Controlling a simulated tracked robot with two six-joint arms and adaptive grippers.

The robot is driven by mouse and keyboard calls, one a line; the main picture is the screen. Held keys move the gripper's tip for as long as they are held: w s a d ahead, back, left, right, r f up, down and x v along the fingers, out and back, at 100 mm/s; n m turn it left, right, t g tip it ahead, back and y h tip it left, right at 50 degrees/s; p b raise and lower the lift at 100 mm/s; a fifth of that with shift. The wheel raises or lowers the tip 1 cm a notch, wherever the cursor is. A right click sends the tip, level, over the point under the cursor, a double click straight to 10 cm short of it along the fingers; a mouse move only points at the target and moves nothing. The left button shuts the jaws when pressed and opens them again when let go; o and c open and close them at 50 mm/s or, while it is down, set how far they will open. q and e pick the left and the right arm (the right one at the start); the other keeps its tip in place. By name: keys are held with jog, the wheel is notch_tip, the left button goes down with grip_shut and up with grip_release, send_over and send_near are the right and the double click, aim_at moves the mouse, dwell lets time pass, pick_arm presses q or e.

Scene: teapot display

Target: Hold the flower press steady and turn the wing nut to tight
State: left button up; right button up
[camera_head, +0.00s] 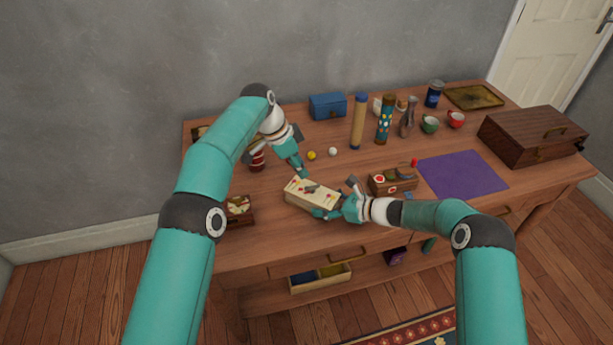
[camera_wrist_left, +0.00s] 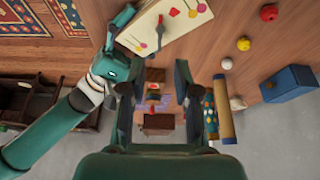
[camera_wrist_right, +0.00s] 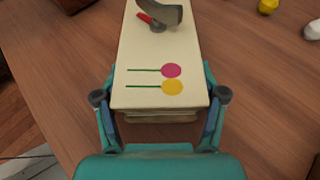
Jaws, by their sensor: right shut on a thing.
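The flower press (camera_head: 309,196) is a flat cream block with painted flowers, lying on the table. Its grey wing nut (camera_head: 311,188) is on top; in the right wrist view the wing nut (camera_wrist_right: 162,14) has a red mark beside it. My right gripper (camera_wrist_right: 160,98) is shut on the near end of the press (camera_wrist_right: 150,52), one finger along each side. My left gripper (camera_head: 300,170) is open and empty, just behind and above the press. In the left wrist view its fingers (camera_wrist_left: 156,85) are apart, and the press (camera_wrist_left: 181,14) and wing nut (camera_wrist_left: 160,30) lie beyond them.
A small wooden crate (camera_head: 380,185) stands close to the right of the press. A yellow ball (camera_head: 311,155) and white ball (camera_head: 333,152) lie behind. A dark jar (camera_head: 257,160) and small box (camera_head: 238,217) are left. A purple mat (camera_head: 462,174) lies right.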

pick_arm(q)
jog(key=v, duration=0.4)
jog(key=m+t+h, duration=0.3)
jog(key=m+h, duration=0.5)
jog(key=m, duration=2.8)
send_near(312, 188)
jog(key=x, duration=0.8)
jog(key=shift+w+d+r, duration=0.2)
jog(key=shift+w+d, duration=0.1)
jog(key=shift+d, duration=0.1)
